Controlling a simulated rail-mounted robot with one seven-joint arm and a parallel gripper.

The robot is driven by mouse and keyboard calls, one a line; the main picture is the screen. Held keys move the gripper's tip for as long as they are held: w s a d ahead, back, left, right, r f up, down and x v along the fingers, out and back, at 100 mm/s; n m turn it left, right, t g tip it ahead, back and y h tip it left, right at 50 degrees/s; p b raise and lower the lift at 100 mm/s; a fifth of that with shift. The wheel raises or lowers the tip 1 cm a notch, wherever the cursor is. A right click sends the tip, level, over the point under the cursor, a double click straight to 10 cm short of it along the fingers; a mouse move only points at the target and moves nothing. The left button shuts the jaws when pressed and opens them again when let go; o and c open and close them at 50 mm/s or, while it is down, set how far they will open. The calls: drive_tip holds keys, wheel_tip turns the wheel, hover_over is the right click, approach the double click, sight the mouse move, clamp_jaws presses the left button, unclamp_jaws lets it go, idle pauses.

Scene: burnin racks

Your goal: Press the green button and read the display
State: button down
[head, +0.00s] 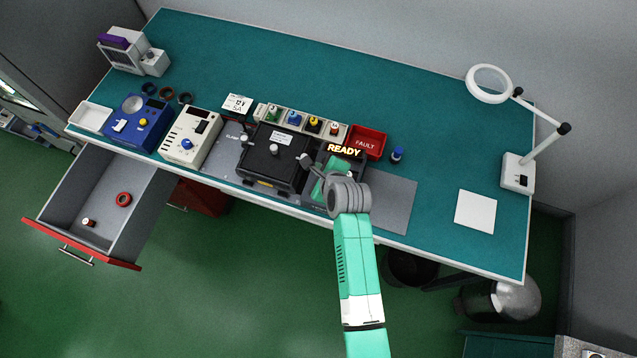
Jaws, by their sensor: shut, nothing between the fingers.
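A dark display (344,149) on the bench shows READY in glowing yellow letters. It stands just right of a black box fixture (272,157) with a white label on top. My gripper (306,160) is small in the head view, over the right edge of the black fixture and left of the display. It is shut and empty. I cannot tell whether it touches anything. I cannot make out a green button; my wrist and arm cover part of the panel below the display.
A red FAULT bin (367,143) and a rack of coloured parts (303,123) stand behind. Blue (138,122) and cream (190,138) instruments stand left. An open drawer (52,200) juts out front left. A magnifier lamp (515,172) stands right.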

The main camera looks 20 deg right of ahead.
wheel_tip(320, 180, down, 8)
drive_tip(key=b, duration=0.7)
drive_tip(key=shift+b, duration=0.3)
drive_tip(key=shift+f, duration=0.35)
drive_tip(key=shift+f, duration=0.1)
idle(1.0)
drive_tip(key=shift+f, duration=0.3)
drive_tip(key=shift+f+b, duration=0.45)
drive_tip(key=shift+b, duration=0.05)
idle(0.5)
drive_tip(key=shift+r, duration=0.15)
drive_tip(key=shift+r+p, duration=0.75)
drive_tip(key=shift+p, duration=0.25)
